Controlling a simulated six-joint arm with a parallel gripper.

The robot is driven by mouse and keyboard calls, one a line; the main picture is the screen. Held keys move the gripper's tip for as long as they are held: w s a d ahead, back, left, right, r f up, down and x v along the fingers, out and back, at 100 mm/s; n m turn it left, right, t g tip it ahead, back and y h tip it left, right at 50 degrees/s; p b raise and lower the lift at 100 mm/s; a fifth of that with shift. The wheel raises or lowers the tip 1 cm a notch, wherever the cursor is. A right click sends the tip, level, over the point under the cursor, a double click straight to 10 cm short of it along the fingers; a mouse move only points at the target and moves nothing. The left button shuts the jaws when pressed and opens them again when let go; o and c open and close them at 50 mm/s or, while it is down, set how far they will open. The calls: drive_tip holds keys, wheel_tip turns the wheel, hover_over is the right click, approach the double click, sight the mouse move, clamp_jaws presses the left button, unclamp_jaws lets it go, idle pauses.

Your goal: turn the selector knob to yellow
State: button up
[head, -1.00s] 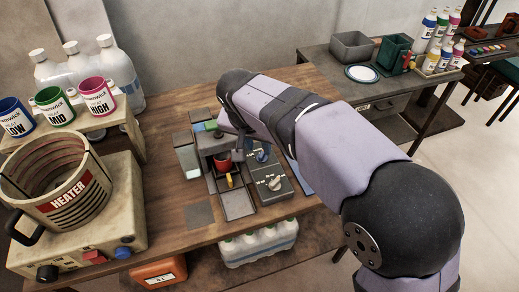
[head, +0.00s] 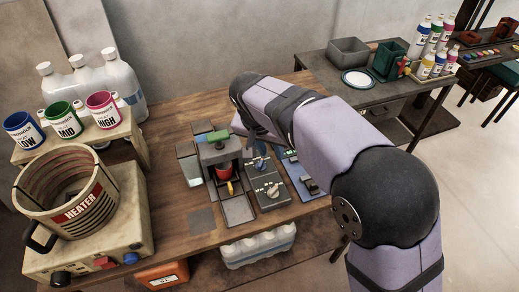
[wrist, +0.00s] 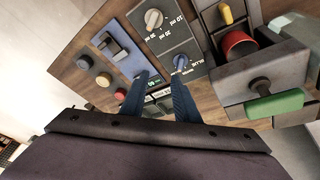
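A blue knob (wrist: 180,62) sits on a dark dial panel (wrist: 190,48) with small lettering around it, apparently including "BLUE"; it also shows in the head view (head: 259,163). A pale knob (wrist: 153,18) sits on a neighbouring dark panel, also visible in the head view (head: 272,190). I cannot read any yellow mark. My gripper (wrist: 160,76) is open and empty in the wrist view, its two blue fingers spread apart. The right fingertip lies just beside the blue knob in the picture; I cannot tell the height gap.
A machine with a red cup (head: 224,171), a yellow part (head: 230,187) and a green handle (wrist: 274,106) stands beside the dials. A blue panel (wrist: 112,62) carries a switch and red and yellow buttons. A heater (head: 75,205) stands left on the wooden table.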

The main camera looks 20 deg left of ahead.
sight(260, 164)
drive_tip(key=w+g+p, duration=0.1)
drive_tip(key=p, duration=0.2)
drive_tip(key=w+f+m+g+p, duration=0.1)
drive_tip(key=w+p, duration=0.1)
drive_tip(key=p, duration=0.1)
drive_tip(key=shift+a, duration=0.15)
drive_tip(key=shift+n+g+y, duration=0.4)
drive_tip(key=shift+n+g, duration=0.1)
drive_tip(key=shift+g, duration=0.3)
drive_tip(key=s+a, duration=0.1)
drive_tip(key=s+a+r, duration=0.1)
drive_tip(key=a, duration=0.1)
drive_tip(key=shift+a+r+b, duration=0.2)
drive_tip(key=shift+b, duration=0.2)
drive_tip(key=shift+s+d+n, duration=0.15)
drive_tip(key=shift+s+n, duration=0.05)
drive_tip(key=shift+n, duration=0.2)
drive_tip(key=shift+f, duration=0.2)
drive_tip(key=shift+f+p, duration=1.15)
drive_tip(key=shift+f, duration=2.3)
